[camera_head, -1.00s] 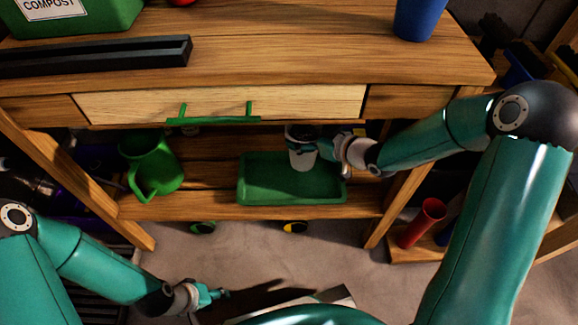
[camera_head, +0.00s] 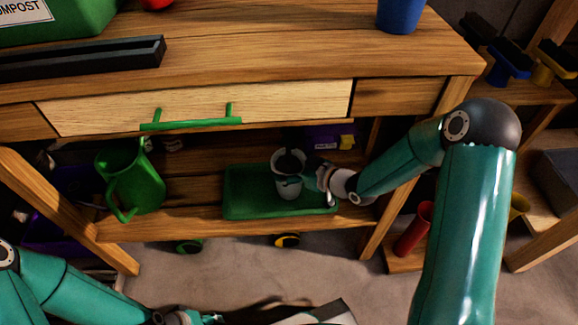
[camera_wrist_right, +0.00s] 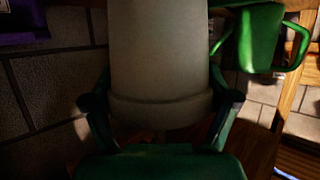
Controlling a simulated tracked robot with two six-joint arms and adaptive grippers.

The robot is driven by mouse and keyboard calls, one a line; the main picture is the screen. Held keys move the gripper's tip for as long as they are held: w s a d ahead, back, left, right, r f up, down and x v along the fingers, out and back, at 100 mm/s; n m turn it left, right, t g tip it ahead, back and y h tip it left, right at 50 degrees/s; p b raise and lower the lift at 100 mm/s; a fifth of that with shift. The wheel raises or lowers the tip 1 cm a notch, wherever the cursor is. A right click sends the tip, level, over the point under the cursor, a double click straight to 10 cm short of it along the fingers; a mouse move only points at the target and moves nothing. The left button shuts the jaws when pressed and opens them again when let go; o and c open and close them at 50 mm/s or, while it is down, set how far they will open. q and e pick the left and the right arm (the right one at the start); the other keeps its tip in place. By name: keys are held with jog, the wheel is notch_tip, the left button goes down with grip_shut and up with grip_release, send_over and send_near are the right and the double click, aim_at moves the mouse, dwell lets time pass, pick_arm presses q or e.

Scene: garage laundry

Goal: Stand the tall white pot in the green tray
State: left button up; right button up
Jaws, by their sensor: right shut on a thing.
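The tall white pot (camera_head: 289,185) is upright on the lower shelf level, over the middle of the green tray (camera_head: 238,208). Its base appears inside the tray outline; I cannot tell whether it touches the tray floor. My right gripper (camera_head: 306,181) reaches in from the right and is shut on the pot's side. In the right wrist view the pot (camera_wrist_right: 160,65) fills the middle, between the two fingers of the right gripper (camera_wrist_right: 161,108). My left gripper (camera_head: 200,318) is at the bottom edge, partly cut off, away from the pot and tray; its jaws are unclear.
A green watering can (camera_head: 138,182) stands left of the tray. The drawer with a green handle (camera_head: 190,124) and the bench top (camera_head: 270,45) are above. A purple box (camera_head: 322,138) lies behind the tray. A red tube (camera_head: 414,228) is at right.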

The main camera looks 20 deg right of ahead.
jog(key=shift+f, duration=0.1)
jog(key=o, duration=1.4)
jog(key=shift+c, duration=0.2)
jog(key=shift+r, duration=0.2)
jog(key=p+v, duration=0.3)
jog(key=v, duration=0.9)
jog(key=shift+p, duration=0.35)
